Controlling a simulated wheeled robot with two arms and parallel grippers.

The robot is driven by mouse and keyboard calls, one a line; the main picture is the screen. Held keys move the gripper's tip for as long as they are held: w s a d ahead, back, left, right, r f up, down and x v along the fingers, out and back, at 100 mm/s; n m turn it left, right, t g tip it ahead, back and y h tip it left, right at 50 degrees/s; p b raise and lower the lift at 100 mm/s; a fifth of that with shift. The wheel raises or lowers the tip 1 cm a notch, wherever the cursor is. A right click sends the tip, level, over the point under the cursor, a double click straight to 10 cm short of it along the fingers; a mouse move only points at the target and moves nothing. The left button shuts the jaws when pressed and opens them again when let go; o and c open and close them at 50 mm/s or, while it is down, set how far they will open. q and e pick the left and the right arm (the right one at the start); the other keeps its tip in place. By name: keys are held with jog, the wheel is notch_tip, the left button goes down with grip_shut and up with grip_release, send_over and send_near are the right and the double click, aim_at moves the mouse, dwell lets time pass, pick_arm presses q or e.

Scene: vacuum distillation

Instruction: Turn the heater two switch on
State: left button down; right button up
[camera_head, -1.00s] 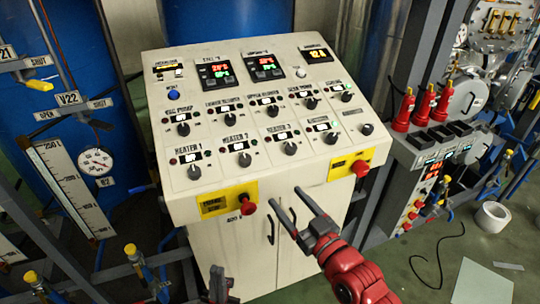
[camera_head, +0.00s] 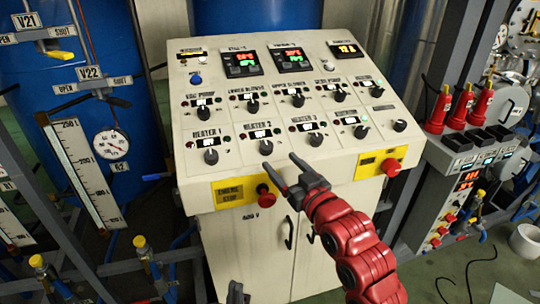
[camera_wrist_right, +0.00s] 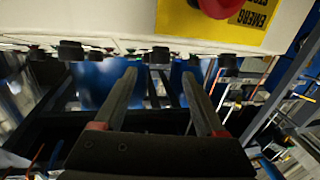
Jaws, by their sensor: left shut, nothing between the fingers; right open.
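The heater two switch (camera_head: 266,147) is a black rotary knob in the lowest row of the sloped cream panel (camera_head: 262,177), under the label "HEATER 2". My right gripper (camera_head: 280,162) is open and empty, with its fingertips just below and to the right of this knob in the head view. Contact cannot be made out. In the right wrist view the two fingers (camera_wrist_right: 159,76) point at a row of dark knobs seen edge-on, one of them (camera_wrist_right: 160,55) lying between the fingertips. My left gripper (camera_head: 236,293) shows only as a small dark part at the bottom edge, shut and empty.
The heater 1 knob (camera_head: 211,156) and heater 3 knob (camera_head: 316,139) flank the switch. A red emergency stop button (camera_head: 267,195) on a yellow plate protrudes below it, close to my right gripper. Another red button (camera_head: 391,167) is at right. Cabinet door handles (camera_head: 289,232) are underneath.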

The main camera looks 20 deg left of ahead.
aim_at(270, 151)
jog(key=x, duration=0.6)
jog(key=shift+w+a, duration=0.25)
jog(key=shift+a, duration=0.05)
grip_shut()
